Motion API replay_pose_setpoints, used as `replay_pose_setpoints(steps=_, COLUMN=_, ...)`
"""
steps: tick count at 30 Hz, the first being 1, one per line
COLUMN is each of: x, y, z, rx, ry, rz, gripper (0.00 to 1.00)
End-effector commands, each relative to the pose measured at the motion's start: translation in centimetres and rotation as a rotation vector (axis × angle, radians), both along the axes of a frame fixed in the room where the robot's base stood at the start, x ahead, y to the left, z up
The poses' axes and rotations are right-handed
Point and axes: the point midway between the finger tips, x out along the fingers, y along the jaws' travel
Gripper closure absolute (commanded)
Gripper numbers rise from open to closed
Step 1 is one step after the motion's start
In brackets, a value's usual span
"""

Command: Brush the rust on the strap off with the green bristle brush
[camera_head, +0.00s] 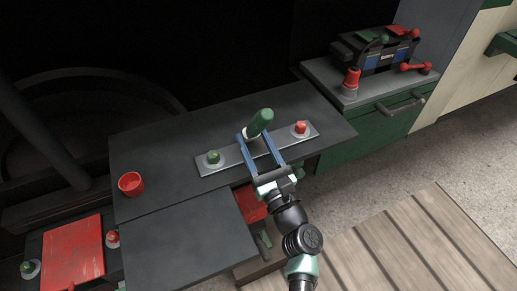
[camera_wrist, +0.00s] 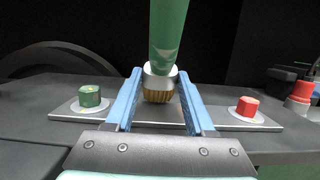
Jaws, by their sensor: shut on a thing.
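The green bristle brush (camera_head: 261,121) stands handle up, slightly tilted, between the blue fingers of my gripper (camera_head: 254,135). In the wrist view the brush (camera_wrist: 167,35) has a pale collar and tan bristles pointing down, and my gripper (camera_wrist: 160,75) is shut on it. The strap (camera_head: 234,158) is a flat grey bar on the dark table, with a green nut at its left end and a red nut at its right. The brush is over the strap's middle; I cannot tell whether the bristles touch it. No rust is clearly visible; the brush and fingers cover part of the strap.
A red cup (camera_head: 130,184) stands on the dark table (camera_head: 160,140) at left. A green nut (camera_head: 213,157) and a red nut (camera_head: 301,128) stand up from the strap. A green cabinet (camera_head: 372,128) with a toolbox (camera_head: 375,52) is at right. A red panel (camera_head: 73,254) lies lower left.

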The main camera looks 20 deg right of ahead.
Motion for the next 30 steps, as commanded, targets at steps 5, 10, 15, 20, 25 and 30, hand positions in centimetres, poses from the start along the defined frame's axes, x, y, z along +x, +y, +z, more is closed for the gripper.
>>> replay_pose_setpoints(steps=5, x=0.5, y=0.1, z=0.1, rx=0.0, ry=-0.002, rz=0.001, gripper=1.0)
replay_pose_setpoints(steps=10, x=0.5, y=0.0, z=0.1, rx=0.0, ry=-0.002, rz=0.0, gripper=1.0)
replay_pose_setpoints(steps=15, x=0.5, y=0.0, z=0.0, rx=0.0, ry=-0.002, rz=0.0, gripper=1.0)
replay_pose_setpoints(steps=20, x=0.5, y=0.0, z=-0.3, rx=0.0, ry=-0.002, rz=0.0, gripper=1.0)
replay_pose_setpoints(steps=25, x=0.2, y=-0.2, z=-0.1, rx=0.0, ry=-0.001, rz=-0.001, gripper=1.0)
replay_pose_setpoints(steps=30, x=-0.7, y=-0.7, z=-0.2, rx=0.0, ry=0.0, rz=-0.002, gripper=1.0)
